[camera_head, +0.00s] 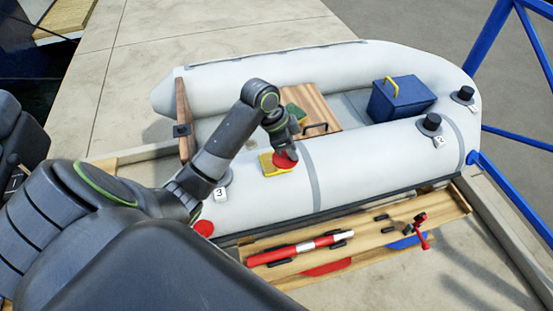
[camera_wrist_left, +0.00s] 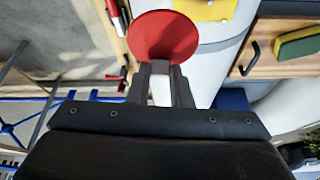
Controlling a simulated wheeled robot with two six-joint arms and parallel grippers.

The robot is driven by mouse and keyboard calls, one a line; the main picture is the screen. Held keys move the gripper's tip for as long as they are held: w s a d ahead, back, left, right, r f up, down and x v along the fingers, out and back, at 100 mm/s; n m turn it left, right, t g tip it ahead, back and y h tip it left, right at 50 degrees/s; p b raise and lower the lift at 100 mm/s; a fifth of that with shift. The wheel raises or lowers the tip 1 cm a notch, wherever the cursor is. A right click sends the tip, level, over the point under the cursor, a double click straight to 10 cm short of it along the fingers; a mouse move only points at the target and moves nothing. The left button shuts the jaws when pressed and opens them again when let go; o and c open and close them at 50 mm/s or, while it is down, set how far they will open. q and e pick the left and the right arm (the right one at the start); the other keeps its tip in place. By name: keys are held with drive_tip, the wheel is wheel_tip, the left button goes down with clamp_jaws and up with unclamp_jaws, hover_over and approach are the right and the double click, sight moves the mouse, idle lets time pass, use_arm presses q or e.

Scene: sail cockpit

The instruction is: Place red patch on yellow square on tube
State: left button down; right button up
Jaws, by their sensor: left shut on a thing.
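The round red patch (camera_head: 286,161) is held at its edge by my left gripper (camera_head: 287,150). In the left wrist view the red patch (camera_wrist_left: 165,36) sticks out past the closed fingers (camera_wrist_left: 162,72). The yellow square (camera_head: 268,167) lies on the near grey tube (camera_head: 350,160) of the inflatable boat. In the head view the patch overlaps the square's right side. I cannot tell whether the patch touches the tube. My right gripper is not in view.
A wooden board (camera_head: 318,107) with a handle and a green-yellow sponge (camera_head: 297,113) lies in the boat. A blue box (camera_head: 400,98) stands beyond it. Black valves (camera_head: 431,122) sit on the tube. A wooden bench (camera_head: 375,244) holds a red-white cylinder (camera_head: 300,248). Blue rails (camera_head: 510,205) stand right.

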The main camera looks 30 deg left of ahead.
use_arm(q)
drive_tip(key=w+a+r+m+b, duration=0.2)
drive_tip(key=a+m, duration=0.1)
drive_tip(key=a, duration=0.2)
drive_tip(key=shift+g+h, duration=0.3)
drive_tip(key=shift+g, duration=0.1)
wheel_tip(320, 180, down, 5)
drive_tip(key=shift+w+f, duration=0.1)
drive_tip(key=shift+w, duration=0.05)
drive_tip(key=shift+f, duration=2.15)
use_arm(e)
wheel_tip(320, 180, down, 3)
use_arm(q)
drive_tip(key=c, duration=1.3)
unclamp_jaws()
